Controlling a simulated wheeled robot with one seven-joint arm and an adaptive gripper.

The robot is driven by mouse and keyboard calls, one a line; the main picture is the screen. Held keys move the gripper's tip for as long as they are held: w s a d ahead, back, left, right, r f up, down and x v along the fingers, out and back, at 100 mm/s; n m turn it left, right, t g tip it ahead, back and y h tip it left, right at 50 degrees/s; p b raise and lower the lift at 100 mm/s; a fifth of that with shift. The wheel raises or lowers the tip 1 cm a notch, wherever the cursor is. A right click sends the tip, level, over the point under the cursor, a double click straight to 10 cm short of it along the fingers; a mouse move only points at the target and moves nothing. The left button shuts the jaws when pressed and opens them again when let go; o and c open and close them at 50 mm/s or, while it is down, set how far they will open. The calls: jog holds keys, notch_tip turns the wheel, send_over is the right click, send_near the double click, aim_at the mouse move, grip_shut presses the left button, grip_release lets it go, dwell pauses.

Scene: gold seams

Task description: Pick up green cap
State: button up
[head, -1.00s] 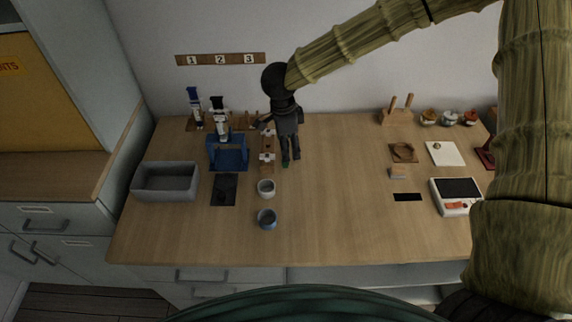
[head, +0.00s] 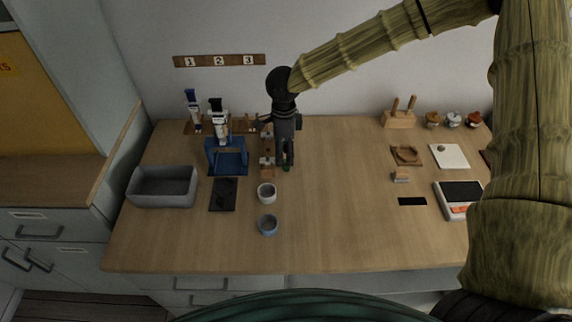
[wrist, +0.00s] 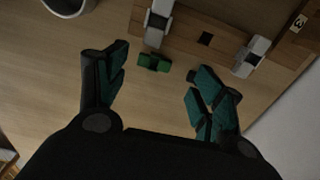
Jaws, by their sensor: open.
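The green cap (wrist: 155,62) is a small dark green piece in the wrist view. It lies on the table beside a wooden rack (wrist: 190,40) with white clamps. My gripper (wrist: 160,90) is open, with its two fingers spread wide and nothing between them. The cap shows beyond the fingertips, nearer the left finger than the right. In the head view my gripper (head: 286,165) hangs above the table, just right of the rack (head: 267,160). I cannot make out the cap clearly in the head view, where the gripper covers that area.
A blue stand (head: 228,160), dark mat (head: 222,195) and grey bin (head: 163,187) are to the left.

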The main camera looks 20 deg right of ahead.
jog(key=shift+s+d+f+p, duration=0.1)
jog(key=shift+s+f+p, duration=0.15)
jog(key=shift+f, duration=0.9)
jog(key=shift+s+d+f+p, duration=0.1)
jog(key=shift+s+f+p, duration=0.1)
jog(key=shift+f, duration=0.95)
jog(key=c, duration=0.8)
